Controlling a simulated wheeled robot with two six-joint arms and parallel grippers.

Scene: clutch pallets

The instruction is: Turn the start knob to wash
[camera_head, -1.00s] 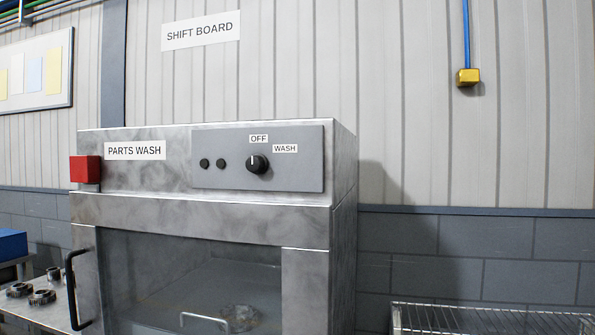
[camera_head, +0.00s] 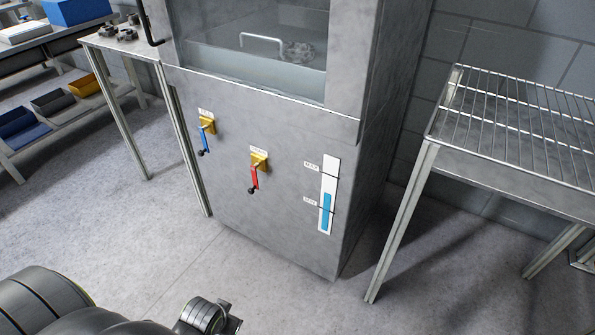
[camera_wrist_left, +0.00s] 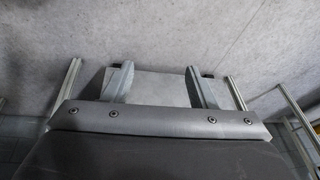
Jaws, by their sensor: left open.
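The start knob and its OFF and WASH labels are out of the head view now. The lower part of the steel parts washer (camera_head: 270,225) fills the middle of the head view, with its glass window (camera_head: 225,55) and an inside handle at the top. My left arm shows at the bottom left of the head view, low in front of the washer. My left gripper (camera_wrist_left: 162,82) shows in the left wrist view with its two fingers apart and nothing seen held between them. My right gripper is not in view.
The washer front carries a blue-handled valve (camera_head: 206,136), a red-handled valve (camera_head: 255,172) and a level gauge (camera_head: 328,196) with blue in its lower part. A wire rack table (camera_head: 432,140) stands right of the washer. Tables and bins (camera_head: 52,101) stand left. Floor in front is clear.

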